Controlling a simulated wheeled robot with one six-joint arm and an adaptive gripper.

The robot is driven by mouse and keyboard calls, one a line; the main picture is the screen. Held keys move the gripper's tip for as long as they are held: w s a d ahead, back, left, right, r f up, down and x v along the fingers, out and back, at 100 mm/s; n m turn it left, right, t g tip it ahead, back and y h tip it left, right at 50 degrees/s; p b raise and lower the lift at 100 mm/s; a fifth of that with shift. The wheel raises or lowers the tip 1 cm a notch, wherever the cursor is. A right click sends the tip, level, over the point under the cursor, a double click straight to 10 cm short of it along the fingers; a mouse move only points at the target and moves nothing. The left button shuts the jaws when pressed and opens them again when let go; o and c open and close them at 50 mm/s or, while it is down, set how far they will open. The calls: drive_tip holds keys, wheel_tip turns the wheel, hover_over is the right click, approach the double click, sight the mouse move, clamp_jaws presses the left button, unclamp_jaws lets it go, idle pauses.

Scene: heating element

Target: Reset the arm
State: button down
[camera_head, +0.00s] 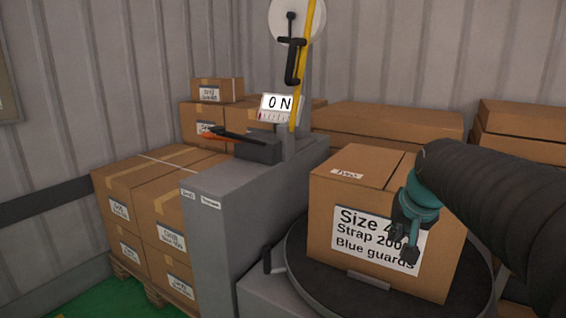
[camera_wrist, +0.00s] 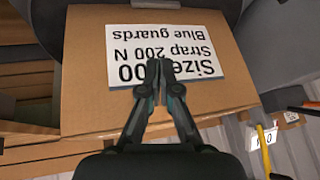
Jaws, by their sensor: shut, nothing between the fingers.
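My gripper (camera_head: 405,240) is at the right in the head view, in front of a cardboard box with a white label. In the wrist view my gripper (camera_wrist: 158,70) has its two fingertips together with nothing between them. The fingertips overlap the label, which reads "Strap 200 N" and "Blue guards"; part of the size line is hidden. I cannot tell whether they touch the box. My arm (camera_head: 500,195) reaches in from the right edge. The labelled box (camera_head: 375,175) sits on a dark round turntable (camera_head: 310,278).
Left of the box stands a grey machine (camera_head: 230,220) with a column, a yellow strap (camera_head: 302,70) and a sign (camera_head: 280,103) reading "0 N". Stacked boxes (camera_head: 140,190) on a pallet stand at the left. More cartons (camera_head: 385,122) stand behind. Green floor (camera_head: 100,300) shows at the lower left.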

drive_tip(key=s+a+f+n, duration=0.1)
drive_tip(key=s+a+f, duration=0.1)
drive_tip(key=s, duration=0.4)
drive_tip(key=s+a+f+n, duration=0.1)
drive_tip(key=s+a+f, duration=0.2)
drive_tip(key=s, duration=0.4)
drive_tip(key=s+a+f+n, duration=0.2)
drive_tip(key=s+f, duration=0.2)
drive_tip(key=s, duration=0.3)
drive_tip(key=shift+s+a+f+g, duration=0.15)
drive_tip(key=shift+s+a+g, duration=0.05)
drive_tip(key=shift+a+g, duration=0.1)
